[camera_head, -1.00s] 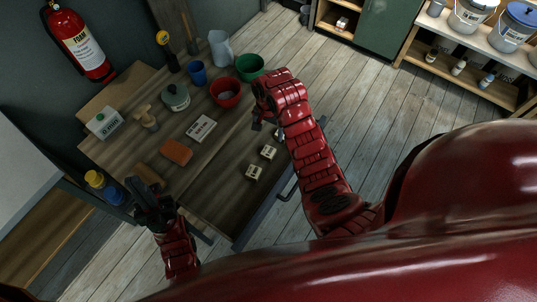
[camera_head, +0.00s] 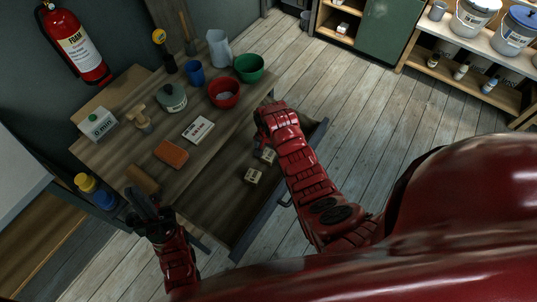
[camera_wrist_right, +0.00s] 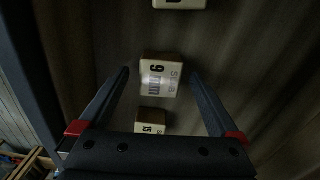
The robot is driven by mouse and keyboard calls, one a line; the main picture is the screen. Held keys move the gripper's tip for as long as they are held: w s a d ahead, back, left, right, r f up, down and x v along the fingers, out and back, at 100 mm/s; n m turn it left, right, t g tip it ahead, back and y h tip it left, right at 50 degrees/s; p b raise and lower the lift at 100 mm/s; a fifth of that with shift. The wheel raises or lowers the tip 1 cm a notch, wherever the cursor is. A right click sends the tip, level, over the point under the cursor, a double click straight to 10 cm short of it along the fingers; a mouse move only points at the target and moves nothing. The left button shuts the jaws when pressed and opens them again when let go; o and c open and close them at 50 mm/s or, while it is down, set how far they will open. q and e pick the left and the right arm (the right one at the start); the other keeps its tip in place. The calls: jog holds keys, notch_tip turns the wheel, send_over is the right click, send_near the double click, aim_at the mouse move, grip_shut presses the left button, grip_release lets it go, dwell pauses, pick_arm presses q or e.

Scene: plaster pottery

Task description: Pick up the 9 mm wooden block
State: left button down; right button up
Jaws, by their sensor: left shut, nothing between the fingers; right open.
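The 9 mm wooden block (camera_wrist_right: 160,78) is pale, with "9 mm" printed on its face. In the right wrist view it lies on the drawer floor between the two fingertips of my right gripper (camera_wrist_right: 160,74), with a gap on each side. My right gripper is open and holds nothing. In the head view the arm partly covers this gripper beside the middle block (camera_head: 268,155). My left gripper (camera_head: 145,205) is shut and empty at the table's front left, away from the blocks.
The open drawer (camera_head: 215,205) also holds a similar block (camera_head: 253,176) and another block (camera_wrist_right: 180,3) at the top of the wrist view. An orange sponge-like block (camera_head: 171,152), a white label box (camera_head: 198,130) and a red bowl (camera_head: 223,93) stand on the table.

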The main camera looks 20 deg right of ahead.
jog(key=shift+f, duration=0.75)
jog(key=c, duration=1.5)
jog(key=shift+o, duration=0.2)
jog(key=shift+r, duration=0.1)
